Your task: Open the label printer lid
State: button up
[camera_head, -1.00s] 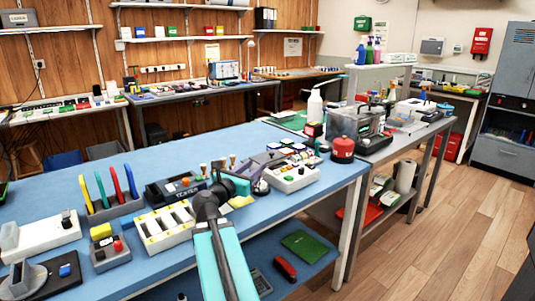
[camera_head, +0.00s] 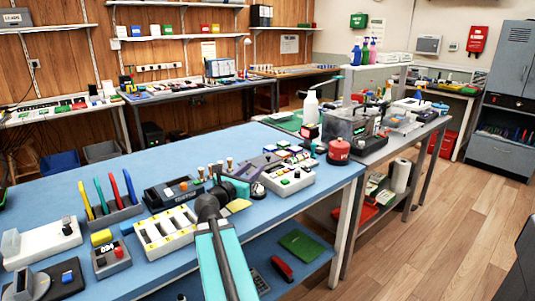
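A pale grey device with a green button, which looks like the label printer (camera_head: 291,183), stands near the right end of the blue bench. I cannot tell clearly whether its lid is open or shut. My gripper (camera_head: 254,187) is at the end of my teal and dark arm, beside the device's left front in the picture. Its fingers are small and partly hidden by my wrist, so I cannot tell whether they are open or touch the device.
A cream tray with several slots (camera_head: 166,232), a dark tester (camera_head: 172,192) and a rack of coloured tools (camera_head: 115,213) stand to the left. The back of the blue bench (camera_head: 130,165) is clear.

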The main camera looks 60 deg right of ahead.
aim_at(267, 157)
jog(key=shift+d+p, duration=0.65)
jog(key=shift+p, duration=1)
jog(key=shift+w+d+b, duration=0.15)
jog(key=shift+d, duration=1.7)
jog(key=shift+w+d+b, duration=0.1)
jog(key=shift+w+d, duration=0.05)
jog(key=shift+d, duration=1.65)
jog(key=shift+w+d+b, duration=0.15)
jog(key=shift+d, duration=1.7)
grip_shut()
